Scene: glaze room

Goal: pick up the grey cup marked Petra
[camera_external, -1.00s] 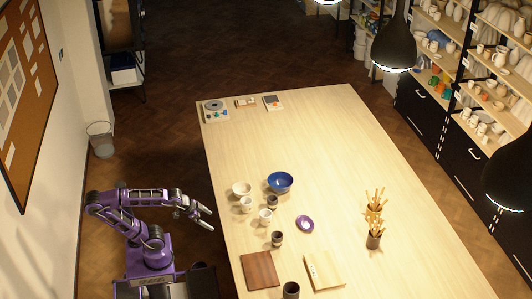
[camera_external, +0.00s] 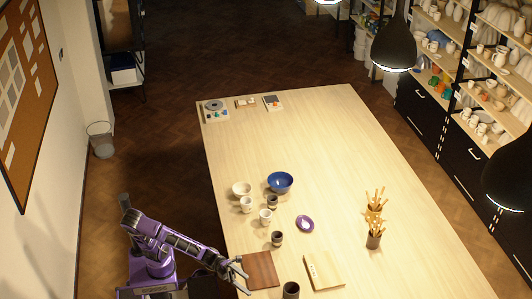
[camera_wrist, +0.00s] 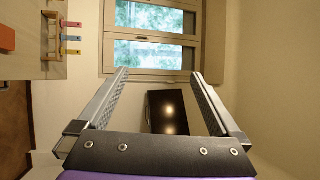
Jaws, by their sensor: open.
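Three dark grey cups stand upright on the wooden table (camera_external: 330,150): one small by the blue bowl (camera_external: 280,182), the back cup (camera_external: 272,202); one in the middle, the middle cup (camera_external: 277,239); and a larger front cup (camera_external: 291,290). No name is legible on any of them, so I cannot tell which is marked Petra. My gripper (camera_external: 242,275) is open and empty at the table's left edge, by the brown board (camera_external: 260,270), left of the front cup. In the wrist view my gripper (camera_wrist: 158,74) has its fingers apart with no cup between them.
Two pale cups (camera_external: 247,204) (camera_external: 265,216), a cream bowl (camera_external: 241,189) and a purple dish (camera_external: 305,224) stand near the grey cups. A pale board (camera_external: 324,270) and a tool pot (camera_external: 373,240) are to the right. The wrist view shows a window (camera_wrist: 155,50).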

